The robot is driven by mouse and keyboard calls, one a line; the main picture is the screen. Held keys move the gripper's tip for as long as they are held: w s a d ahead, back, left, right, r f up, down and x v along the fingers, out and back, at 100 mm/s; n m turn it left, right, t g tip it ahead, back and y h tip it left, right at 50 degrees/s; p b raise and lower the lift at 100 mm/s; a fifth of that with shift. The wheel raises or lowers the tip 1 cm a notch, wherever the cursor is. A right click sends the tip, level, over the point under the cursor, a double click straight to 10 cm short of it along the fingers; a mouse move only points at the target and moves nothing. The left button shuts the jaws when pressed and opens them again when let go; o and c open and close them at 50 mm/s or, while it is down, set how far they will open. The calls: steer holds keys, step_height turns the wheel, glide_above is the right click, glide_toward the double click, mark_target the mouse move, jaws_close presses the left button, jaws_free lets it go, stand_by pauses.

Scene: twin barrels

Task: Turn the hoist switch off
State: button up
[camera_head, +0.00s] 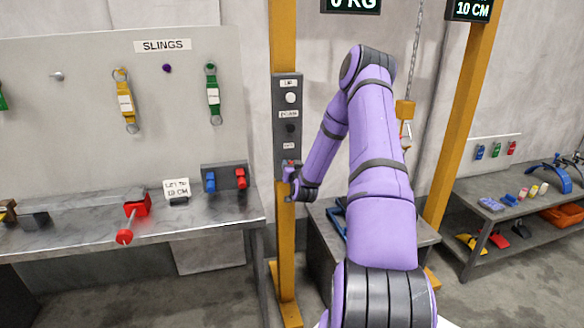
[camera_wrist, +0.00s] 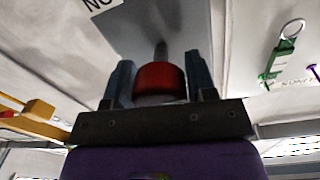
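The hoist control panel (camera_head: 288,124) is a dark upright box on a yellow post, with small labels, a white round button (camera_head: 291,98) and a dark button (camera_head: 290,128). A red knob (camera_wrist: 160,82) on a short grey stem stands out from the panel; its red also shows low on the panel in the head view. My gripper (camera_head: 289,180) is at the panel's lower end. The lower panel is partly hidden by my gripper.
A grey bench (camera_head: 215,213) stands left of the post, holding a red-handled item (camera_head: 131,214) and a small sign (camera_head: 177,189). Slings hang on the board behind. A chain with a yellow hook block (camera_head: 405,110) hangs right of the post.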

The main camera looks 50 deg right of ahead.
steer(key=c, duration=0.4)
steer(key=shift+c, duration=0.2)
steer(key=shift+n, duration=0.3)
steer(key=n, duration=0.3)
steer(key=shift+a+n, duration=0.15)
steer(key=shift+n, duration=0.15)
steer(key=n, duration=0.3)
steer(key=shift+n, duration=0.4)
steer(key=n, duration=0.4)
steer(key=shift+n+t, duration=0.3)
steer(key=n, duration=0.5)
steer(key=shift+n, duration=0.3)
